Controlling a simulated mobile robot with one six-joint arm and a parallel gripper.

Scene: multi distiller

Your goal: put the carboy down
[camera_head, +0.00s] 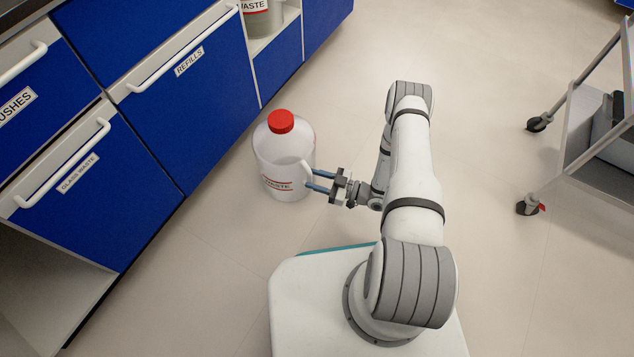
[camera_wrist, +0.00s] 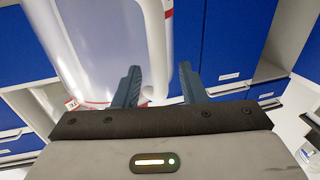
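The carboy (camera_head: 278,150) is a whitish translucent jug with a red cap and a red-edged waste label. It is upright and appears to stand on the floor beside the blue cabinets. Its handle (camera_head: 307,171) faces my gripper (camera_head: 318,181). In the wrist view the pale handle (camera_wrist: 156,45) runs between the two blue fingers of my gripper (camera_wrist: 158,72). The fingers are apart, with gaps showing beside the handle, so they look open around it and not clamped. The carboy body (camera_wrist: 95,45) fills the upper left there. Its underside is hidden.
Blue cabinets (camera_head: 185,120) with white bar handles line the left side. Another waste container (camera_head: 262,18) sits in an open niche at the top. A wheeled cart (camera_head: 590,150) stands at the right.

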